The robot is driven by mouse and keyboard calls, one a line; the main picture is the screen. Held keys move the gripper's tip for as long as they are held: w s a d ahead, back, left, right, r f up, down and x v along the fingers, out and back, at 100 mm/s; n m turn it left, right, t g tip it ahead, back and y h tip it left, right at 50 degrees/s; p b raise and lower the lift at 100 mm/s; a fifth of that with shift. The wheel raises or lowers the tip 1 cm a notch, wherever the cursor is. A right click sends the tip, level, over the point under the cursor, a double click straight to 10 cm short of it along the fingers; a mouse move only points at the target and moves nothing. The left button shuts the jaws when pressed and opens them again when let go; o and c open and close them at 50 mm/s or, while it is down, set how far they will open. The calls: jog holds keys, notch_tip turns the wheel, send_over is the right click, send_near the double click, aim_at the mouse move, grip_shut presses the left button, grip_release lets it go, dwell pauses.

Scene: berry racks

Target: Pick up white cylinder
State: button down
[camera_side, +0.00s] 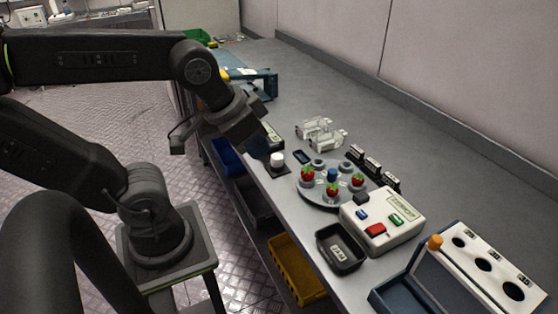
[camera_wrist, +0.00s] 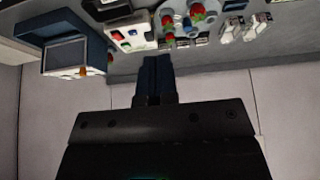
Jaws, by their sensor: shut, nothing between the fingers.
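The white cylinder (camera_side: 277,159) is small and stands upright on a dark square base near the left edge of the grey bench in the side view. I cannot make it out in the wrist view. My gripper (camera_side: 260,147) is just to the left of the cylinder in the side view, its fingers pointing down and to the right. It looks close to the cylinder, but I cannot tell whether they touch. In the wrist view, the dark blue fingers of my gripper (camera_wrist: 157,62) are together with nothing visible between them.
A round grey carousel (camera_side: 327,198) with red berries stands right of the cylinder. Clear plastic boxes (camera_side: 322,138) lie behind. A button box (camera_side: 383,220), a black tray (camera_side: 340,251) and a rack with holes (camera_side: 478,262) are nearer the camera. The far bench is partly clear.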

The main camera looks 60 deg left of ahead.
jog(key=c, duration=1.8)
grip_release()
jog(key=o, duration=1.1)
jog(key=shift+o, duration=0.2)
jog(key=m+g+y, duration=0.1)
jog(key=m+g, duration=0.4)
jog(key=m, duration=1.5)
send_over(277, 156)
jog(key=d, duration=0.1)
jog(key=f, duration=1.4)
jog(key=shift+s+f, duration=0.15)
jog(key=shift+s, duration=0.1)
jog(key=shift+w+a+f, duration=0.1)
jog(key=shift+a+f, duration=0.05)
jog(key=shift+f, duration=0.7)
jog(key=shift+w+a+f, duration=0.1)
jog(key=shift+a+f, duration=0.1)
jog(key=shift+f, duration=0.7)
jog(key=shift+w+a+f, duration=0.1)
jog(key=shift+a+f, duration=0.05)
jog(key=shift+f, duration=0.7)
